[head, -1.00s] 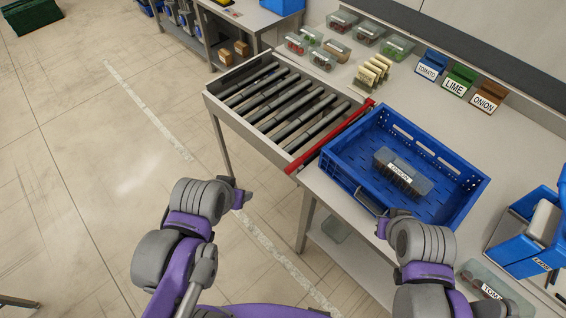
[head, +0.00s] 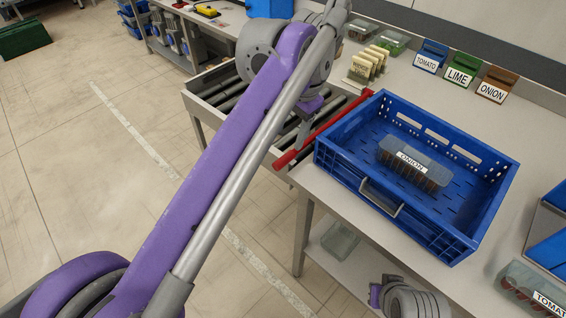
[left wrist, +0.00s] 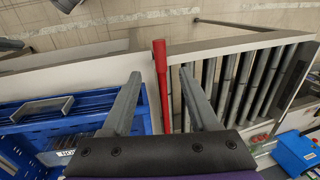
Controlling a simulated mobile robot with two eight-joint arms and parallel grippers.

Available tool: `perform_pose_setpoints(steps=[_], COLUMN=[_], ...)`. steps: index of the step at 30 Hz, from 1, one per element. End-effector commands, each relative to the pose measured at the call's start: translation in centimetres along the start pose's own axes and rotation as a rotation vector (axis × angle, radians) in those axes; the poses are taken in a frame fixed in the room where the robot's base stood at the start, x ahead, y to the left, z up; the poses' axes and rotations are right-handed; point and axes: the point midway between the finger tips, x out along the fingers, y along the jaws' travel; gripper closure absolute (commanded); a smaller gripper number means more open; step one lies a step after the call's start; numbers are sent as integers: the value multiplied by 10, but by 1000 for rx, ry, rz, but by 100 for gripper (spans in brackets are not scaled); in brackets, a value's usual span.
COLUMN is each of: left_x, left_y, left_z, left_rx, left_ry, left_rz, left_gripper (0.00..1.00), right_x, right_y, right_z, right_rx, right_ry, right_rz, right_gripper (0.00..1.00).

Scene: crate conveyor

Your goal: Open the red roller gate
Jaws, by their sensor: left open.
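The red roller gate (head: 328,128) is a red bar lying across the end of the roller conveyor, beside the blue crate (head: 453,246). My left gripper (head: 300,135) is over the gate's near part in the head view. In the left wrist view, its two fingers (left wrist: 160,76) are open, one on each side of the red gate bar (left wrist: 160,58), with gaps beside it. My left arm hides part of the rollers. My right gripper (head: 375,293) is low at the bottom right, below the table edge, and its fingers are too unclear to judge.
The blue crate on the table holds an onion box (head: 412,168) and stands close along the gate. The rollers (left wrist: 235,85) lie on the gate's other side. Sign stands (head: 461,75) stand behind the crate. A clear tray (head: 340,240) sits on the shelf below.

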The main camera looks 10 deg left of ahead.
Motion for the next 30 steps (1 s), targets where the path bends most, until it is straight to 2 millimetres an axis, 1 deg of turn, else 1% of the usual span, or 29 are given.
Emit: perform_pose_setpoints(steps=[5,12,16,21,30], left_x=[26,72,91,102,104], left_y=[0,0,0,-1,-1], left_z=[1,0,0,0,1], left_rx=[-2,-2,-3,-3,-3], left_ry=[-1,0,1,1,1], left_rz=[0,0,0,0,0], left_gripper=[40,40,40,40,40], right_x=[6,15,19,21,21], right_y=[0,0,0,0,0], right_z=[3,7,9,10,10], right_rx=[0,0,0,0,0], right_ry=[-2,-6,-7,-8,-8], right_rz=[0,0,0,0,0], right_gripper=[100,100,100,100,100])
